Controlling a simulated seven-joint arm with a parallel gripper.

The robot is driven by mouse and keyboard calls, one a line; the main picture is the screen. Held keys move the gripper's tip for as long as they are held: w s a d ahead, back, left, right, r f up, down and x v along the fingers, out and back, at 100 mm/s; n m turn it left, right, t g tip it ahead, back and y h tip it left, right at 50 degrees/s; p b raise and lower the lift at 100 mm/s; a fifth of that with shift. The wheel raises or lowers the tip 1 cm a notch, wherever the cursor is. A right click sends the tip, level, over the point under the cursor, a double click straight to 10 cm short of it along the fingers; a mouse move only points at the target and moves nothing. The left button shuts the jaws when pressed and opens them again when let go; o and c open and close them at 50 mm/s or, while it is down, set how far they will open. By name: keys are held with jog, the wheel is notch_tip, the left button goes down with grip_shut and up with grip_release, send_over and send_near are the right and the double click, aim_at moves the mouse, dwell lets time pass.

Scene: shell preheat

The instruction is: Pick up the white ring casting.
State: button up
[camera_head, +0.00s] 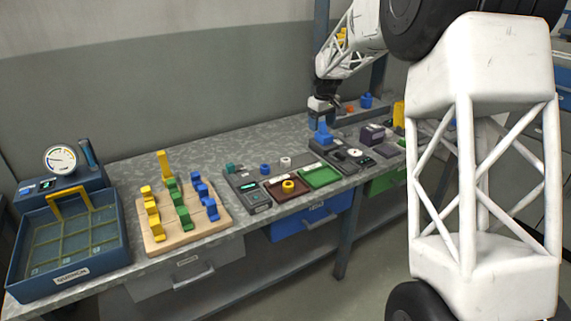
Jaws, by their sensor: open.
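The white ring casting (286,161) is small and sits at the back of a grey station with coloured pads on the bench. It stands right of a blue ring (265,169) and behind the green pad. My gripper (319,112) hangs at the end of my white lattice arm, to the right of and above the white ring, apart from it. It is open, and I see nothing held between its fingers. The fingertips are small and dark at this distance.
A wooden board (187,238) with coloured pieces and a blue gauge unit (66,259) stand left.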

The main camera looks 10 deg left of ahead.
jog(key=w+a+f+n, duration=0.2)
jog(key=w+a+f, duration=0.5)
jog(key=a+f, duration=0.2)
jog(key=n, duration=0.2)
send_over(284, 159)
notch_tip(284, 159, down, 8)
jog(key=shift+s+d+f+g, duration=0.15)
jog(key=shift+s+g, duration=0.15)
jog(key=shift+s, duration=0.05)
jog(key=shift+f, duration=1.3)
jog(key=shift+f, duration=2.65)
